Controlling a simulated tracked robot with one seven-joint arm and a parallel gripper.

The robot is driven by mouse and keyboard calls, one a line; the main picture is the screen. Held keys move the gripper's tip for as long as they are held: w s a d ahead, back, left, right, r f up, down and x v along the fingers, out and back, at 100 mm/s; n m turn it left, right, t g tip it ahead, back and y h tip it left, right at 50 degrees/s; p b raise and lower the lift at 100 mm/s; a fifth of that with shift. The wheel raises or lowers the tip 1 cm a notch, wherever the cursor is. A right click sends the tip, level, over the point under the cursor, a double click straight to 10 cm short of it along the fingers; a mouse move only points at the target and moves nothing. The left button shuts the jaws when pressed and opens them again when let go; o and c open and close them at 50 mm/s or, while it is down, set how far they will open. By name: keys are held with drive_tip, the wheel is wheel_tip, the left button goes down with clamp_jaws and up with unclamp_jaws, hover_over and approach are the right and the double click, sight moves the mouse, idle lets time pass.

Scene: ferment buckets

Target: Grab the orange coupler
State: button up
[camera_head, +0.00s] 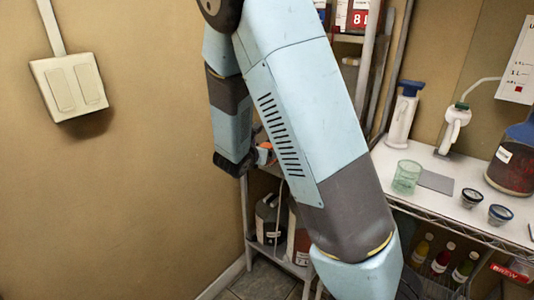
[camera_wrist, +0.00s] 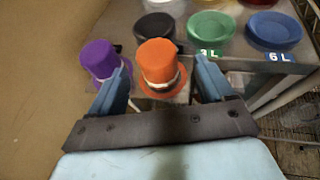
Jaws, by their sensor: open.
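The orange coupler (camera_wrist: 160,60), shaped like a top hat with a pale band low on it, stands near the shelf's front edge in the wrist view. My gripper (camera_wrist: 161,76) is open, with one blue finger on each side of the coupler's lower part in the picture. I cannot tell whether either finger touches it. A purple coupler (camera_wrist: 98,60) of the same shape stands just left, outside the left finger. In the head view a small orange patch (camera_head: 265,153) shows beside my wrist, and my arm hides most of that shelf.
Behind the couplers are round black (camera_wrist: 155,26), green (camera_wrist: 212,25) and blue (camera_wrist: 274,30) pieces, with labels reading 3 L and 6 L. A tan wall (camera_head: 130,190) is close on the left. A white worktop (camera_head: 440,190) with jars and bottles stands at right.

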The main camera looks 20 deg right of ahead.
drive_tip(key=shift+r+x, duration=0.2)
drive_tip(key=shift+x, duration=3)
drive_tip(key=shift+w+a, duration=0.1)
drive_tip(key=shift+w, duration=0.05)
drive_tip(key=c, duration=1.1)
drive_tip(key=shift+r, duration=0.1)
drive_tip(key=shift+c, duration=0.2)
